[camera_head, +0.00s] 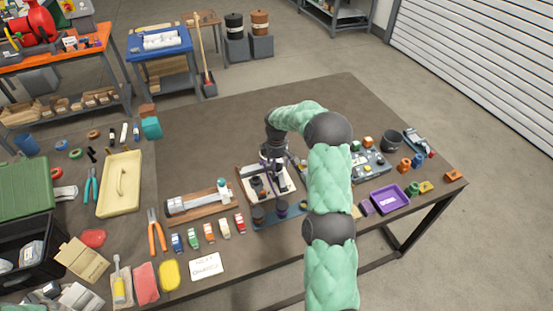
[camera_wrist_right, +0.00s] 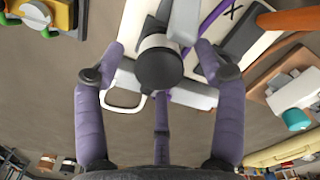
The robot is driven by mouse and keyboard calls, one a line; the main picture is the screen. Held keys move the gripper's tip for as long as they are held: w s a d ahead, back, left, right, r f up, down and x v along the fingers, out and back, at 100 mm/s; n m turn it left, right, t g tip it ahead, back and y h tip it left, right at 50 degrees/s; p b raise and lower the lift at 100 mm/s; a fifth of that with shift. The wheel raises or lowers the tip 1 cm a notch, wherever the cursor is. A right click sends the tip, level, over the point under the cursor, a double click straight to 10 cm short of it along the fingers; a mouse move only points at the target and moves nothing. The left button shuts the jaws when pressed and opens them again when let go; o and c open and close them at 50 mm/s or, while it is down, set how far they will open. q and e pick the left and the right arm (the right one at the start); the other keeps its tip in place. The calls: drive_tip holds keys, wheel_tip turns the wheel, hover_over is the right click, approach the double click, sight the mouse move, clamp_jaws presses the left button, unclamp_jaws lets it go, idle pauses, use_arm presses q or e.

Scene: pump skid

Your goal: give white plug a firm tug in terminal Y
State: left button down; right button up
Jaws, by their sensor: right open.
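In the head view my right gripper (camera_head: 272,158) is over the white board (camera_head: 243,175), which carries dark blocks. In the right wrist view the purple fingers of my right gripper (camera_wrist_right: 160,62) are open, one on each side of a dark round part (camera_wrist_right: 158,70) with a light grey piece above it. I cannot tell whether this is the white plug. A dark block marked X (camera_wrist_right: 238,22) is on the white board, right of the fingers. No Y label is readable, and terminal Y may be hidden behind the gripper. My left gripper is not in view.
A wooden base with a grey device (camera_head: 198,201) stands left of the board. A purple tray (camera_head: 389,198) and a dark cup (camera_head: 391,141) are to the right. The table behind the board is clear.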

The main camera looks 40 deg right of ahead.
drive_tip(key=shift+f, duration=1)
drive_tip(key=shift+f, duration=0.1)
drive_tip(key=c, duration=1.2)
drive_tip(key=shift+c, duration=0.2)
